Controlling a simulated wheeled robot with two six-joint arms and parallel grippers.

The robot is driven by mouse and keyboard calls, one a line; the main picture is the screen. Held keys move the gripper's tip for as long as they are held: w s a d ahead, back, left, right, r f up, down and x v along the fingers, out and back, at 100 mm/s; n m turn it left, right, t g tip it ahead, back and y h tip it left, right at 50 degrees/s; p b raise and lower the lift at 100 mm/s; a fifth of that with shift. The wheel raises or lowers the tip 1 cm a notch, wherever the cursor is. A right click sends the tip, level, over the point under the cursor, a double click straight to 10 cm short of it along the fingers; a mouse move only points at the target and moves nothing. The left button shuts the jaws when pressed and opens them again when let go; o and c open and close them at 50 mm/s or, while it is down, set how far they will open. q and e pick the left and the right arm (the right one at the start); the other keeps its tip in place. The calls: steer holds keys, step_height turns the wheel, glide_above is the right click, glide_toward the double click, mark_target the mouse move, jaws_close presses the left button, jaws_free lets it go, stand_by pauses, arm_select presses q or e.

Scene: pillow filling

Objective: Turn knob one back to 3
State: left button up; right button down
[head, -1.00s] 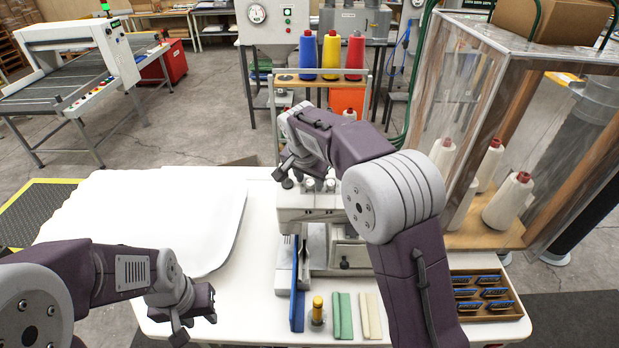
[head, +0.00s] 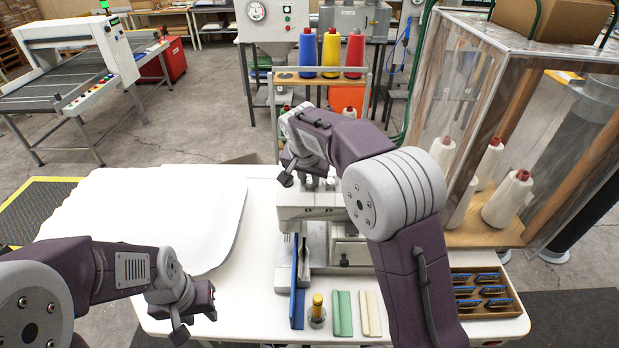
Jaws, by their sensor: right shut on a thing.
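The white sewing machine (head: 300,212) stands on the white table, with several small tension knobs (head: 330,184) along its top. My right gripper (head: 294,182) points down at the top left of the machine, at the left end of the knob row. It is shut on a knob there, which its fingers and wrist mostly hide. The knob's numbers are too small to read. My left gripper (head: 197,326) hangs over the table's front left, apart from everything, with its fingers spread and empty.
A white pillow (head: 190,215) covers the table's left side. In front of the machine are a blue strip (head: 298,300), a small yellow-topped bottle (head: 317,312), and green (head: 342,315) and cream (head: 369,315) strips. A wooden tray (head: 500,305) lies at right.

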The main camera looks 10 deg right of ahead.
steer(key=n, duration=0.2)
steer(key=n+p, duration=0.1)
steer(key=n, duration=0.2)
steer(key=shift+r+n, duration=0.2)
steer(key=shift+n, duration=0.1)
steer(key=n+p, duration=0.2)
steer(key=n, duration=0.3)
steer(key=shift+d+y, duration=0.1)
steer(key=shift+y, duration=0.3)
steer(key=n+p, duration=0.4)
steer(key=n, duration=0.2)
steer(key=shift+r+n+y, duration=0.1)
steer(key=shift+n+y, duration=0.2)
steer(key=shift+n, duration=0.1)
steer(key=n+p, duration=0.2)
steer(key=n, duration=0.2)
steer(key=shift+w+n+p, duration=0.1)
steer(key=shift+n+p, duration=0.2)
steer(key=c, duration=1.4)
jaws_free()
steer(key=shift+c, duration=0.2)
steer(key=shift+o, duration=0.9)
steer(key=shift+f, duration=0.2)
